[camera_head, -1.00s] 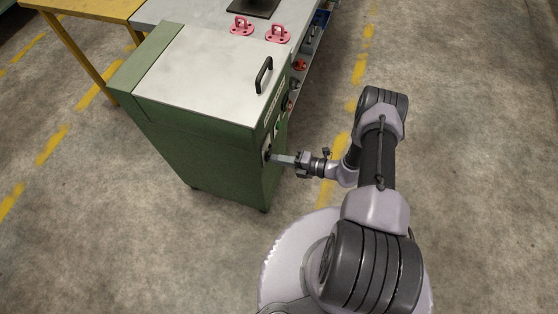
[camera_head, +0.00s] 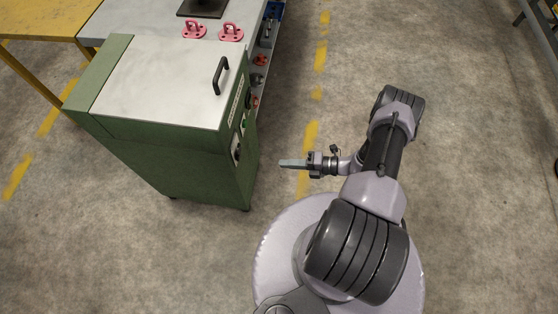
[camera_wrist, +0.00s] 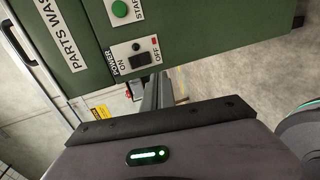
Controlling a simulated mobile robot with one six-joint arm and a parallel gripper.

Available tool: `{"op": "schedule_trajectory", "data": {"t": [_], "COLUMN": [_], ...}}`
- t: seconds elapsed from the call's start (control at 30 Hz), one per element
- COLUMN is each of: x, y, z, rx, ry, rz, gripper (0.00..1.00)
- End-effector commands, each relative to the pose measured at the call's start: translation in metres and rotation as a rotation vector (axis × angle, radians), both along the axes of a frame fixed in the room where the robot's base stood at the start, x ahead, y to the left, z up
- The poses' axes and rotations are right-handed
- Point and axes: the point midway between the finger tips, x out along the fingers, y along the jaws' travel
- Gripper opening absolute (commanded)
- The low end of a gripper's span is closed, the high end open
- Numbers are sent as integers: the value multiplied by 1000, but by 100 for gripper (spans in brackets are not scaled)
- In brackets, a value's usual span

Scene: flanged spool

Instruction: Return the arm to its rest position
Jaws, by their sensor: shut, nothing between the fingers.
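My gripper (camera_head: 292,163) is shut and empty. It points left toward the green parts washer cabinet (camera_head: 165,160), apart from it, with bare floor between them in the head view. In the wrist view, the shut fingers (camera_wrist: 157,93) stand in front of the cabinet's panel (camera_wrist: 195,35). The panel carries a green start button (camera_wrist: 119,9) and a black power switch (camera_wrist: 139,60) marked ON and OFF. Which way the switch is set is too small to tell.
The cabinet has a black handle (camera_head: 220,75) on its pale lid. Two pink flanged parts (camera_head: 230,32) stand on the grey bench behind it. A yellow table (camera_head: 40,22) is at the far left. Open concrete floor (camera_head: 470,170) lies to the right.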

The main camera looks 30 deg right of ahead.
Motion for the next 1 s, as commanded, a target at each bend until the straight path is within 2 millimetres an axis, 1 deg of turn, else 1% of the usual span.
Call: {"op": "schedule_trajectory", "data": {"t": [0.37, 0.43, 0.47, 0.53, 0.57, 0.6, 0.67, 0.7, 0.77, 0.8, 0.87, 0.9, 0.97, 1.0], "x": [0, 2, 5, 19, 27, 37, 48, 52, 53, 51, 41, 32, 15, 1], "y": [0, -1, -3, -8, -9, -8, -1, 7, 21, 32, 50, 62, 79, 89], "z": [0, 3, 9, 40, 60, 92, 144, 179, 229, 261, 306, 334, 371, 394], "rx": [0, -11, -30, -123, -181, -271, -417, -512, -650, -738, -866, -950, -1072, -1153], "ry": [0, -9, -24, -96, -144, -223, -360, -457, -607, -709, -868, -974, -1139, -1248], "rz": [0, 11, 30, 128, 193, 298, 477, 597, 778, 895, 1073, 1191, 1365, 1478], "gripper": [0, 0, 0, 0, 0, 0, 0, 0, 0, 0, 0, 0, 0, 0]}}
